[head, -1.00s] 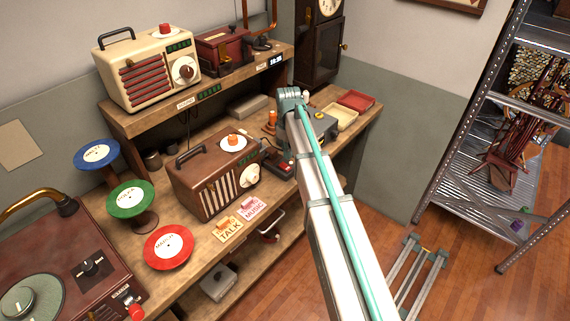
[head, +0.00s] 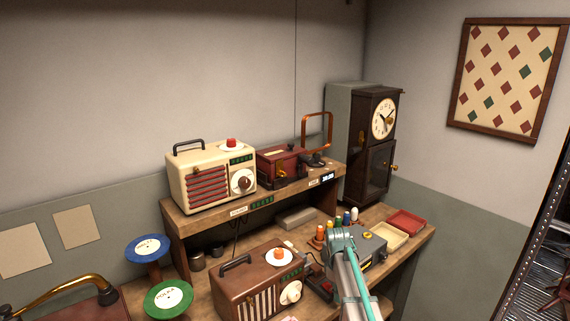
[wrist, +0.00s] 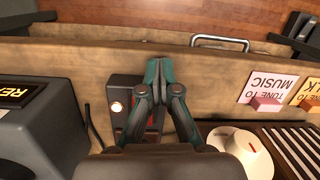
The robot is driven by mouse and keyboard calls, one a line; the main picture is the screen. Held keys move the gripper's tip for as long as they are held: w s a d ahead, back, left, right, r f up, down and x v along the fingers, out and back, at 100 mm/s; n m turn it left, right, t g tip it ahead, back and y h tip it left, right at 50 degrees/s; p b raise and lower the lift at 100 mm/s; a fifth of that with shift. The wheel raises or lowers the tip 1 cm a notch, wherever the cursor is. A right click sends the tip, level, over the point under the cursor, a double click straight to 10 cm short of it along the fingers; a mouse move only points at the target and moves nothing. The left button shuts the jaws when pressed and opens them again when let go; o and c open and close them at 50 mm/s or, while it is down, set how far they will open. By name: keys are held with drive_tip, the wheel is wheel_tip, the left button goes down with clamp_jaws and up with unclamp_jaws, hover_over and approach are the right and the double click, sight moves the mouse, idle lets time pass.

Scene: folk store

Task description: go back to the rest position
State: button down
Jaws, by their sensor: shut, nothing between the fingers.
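My gripper (wrist: 158,68) is shut and empty in the wrist view. Its teal fingers meet at the tips above the wooden bench, in front of a small dark box with a red part and a lit button (wrist: 117,107). It looks close to that box; I cannot tell whether they touch. In the head view my arm (head: 350,275) rises from the bottom edge to the bench beside the brown radio (head: 245,290). The fingers are hidden there.
The cream radio (head: 212,178) and a red machine (head: 280,163) stand on the raised shelf. A dark clock (head: 372,150), a cream tray (head: 388,236) and a red tray (head: 405,222) are at the right.

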drive_tip(key=s+f+m+g+b, duration=0.1)
drive_tip(key=s+f+g+b, duration=0.15)
drive_tip(key=s+f, duration=2.15)
drive_tip(key=s+a+f+m+g+b, duration=0.1)
drive_tip(key=s+f+m, duration=0.3)
drive_tip(key=s, duration=0.9)
drive_tip(key=s+a+f+m+g+y+b, duration=0.1)
drive_tip(key=s+f+m, duration=0.3)
drive_tip(key=s+f, duration=0.5)
drive_tip(key=s, duration=0.4)
drive_tip(key=shift+s+g+b, duration=0.3)
drive_tip(key=shift+g+b, duration=0.05)
drive_tip(key=shift+b, duration=0.05)
drive_tip(key=shift+a+f, duration=0.1)
